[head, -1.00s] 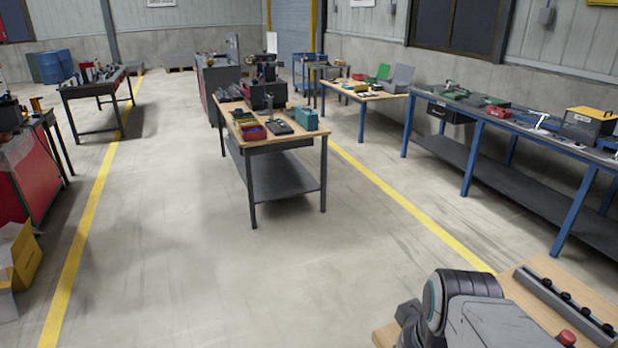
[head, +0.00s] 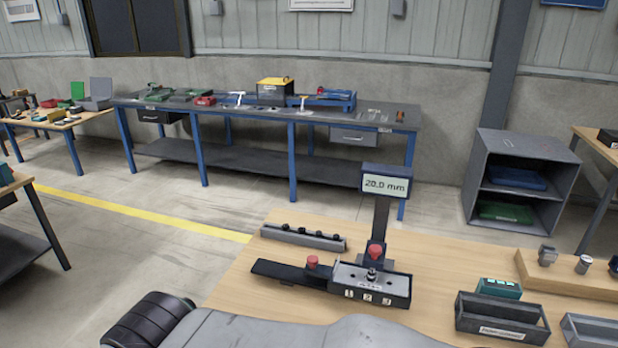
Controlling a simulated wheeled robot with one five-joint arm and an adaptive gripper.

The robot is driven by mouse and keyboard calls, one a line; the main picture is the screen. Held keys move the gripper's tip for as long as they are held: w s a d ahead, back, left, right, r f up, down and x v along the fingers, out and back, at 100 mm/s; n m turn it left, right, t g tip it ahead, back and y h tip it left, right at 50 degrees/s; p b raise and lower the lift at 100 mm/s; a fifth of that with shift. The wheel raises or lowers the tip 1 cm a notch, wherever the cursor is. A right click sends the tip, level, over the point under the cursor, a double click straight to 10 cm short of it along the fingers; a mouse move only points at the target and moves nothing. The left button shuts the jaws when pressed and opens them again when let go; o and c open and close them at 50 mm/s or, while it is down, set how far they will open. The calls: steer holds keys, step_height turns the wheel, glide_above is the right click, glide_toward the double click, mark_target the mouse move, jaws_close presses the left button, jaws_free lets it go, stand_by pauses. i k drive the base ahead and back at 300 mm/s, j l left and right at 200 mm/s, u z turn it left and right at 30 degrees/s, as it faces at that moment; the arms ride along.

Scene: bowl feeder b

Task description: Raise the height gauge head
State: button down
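The height gauge stands on the wooden table, right of the picture's middle. Its display (head: 386,184) tops a dark column (head: 381,218) and reads 20.0 mm. The gauge head with a red knob (head: 375,251) sits low on the column. A small metal part (head: 372,275) is just below it, on a grey block (head: 370,287) with several white marks; I cannot tell whether they touch. A dark bar with another red knob (head: 312,262) extends left from the block.
A rail with several dark knobs (head: 303,237) lies behind the block. Dark bins (head: 502,316) and a wooden rack with metal parts (head: 570,274) are at right. The wooden table (head: 240,290) is bare at left. A long blue-legged bench (head: 265,115) stands behind.

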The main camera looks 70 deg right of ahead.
mark_target(373, 256)
steer(key=z, duration=2.85)
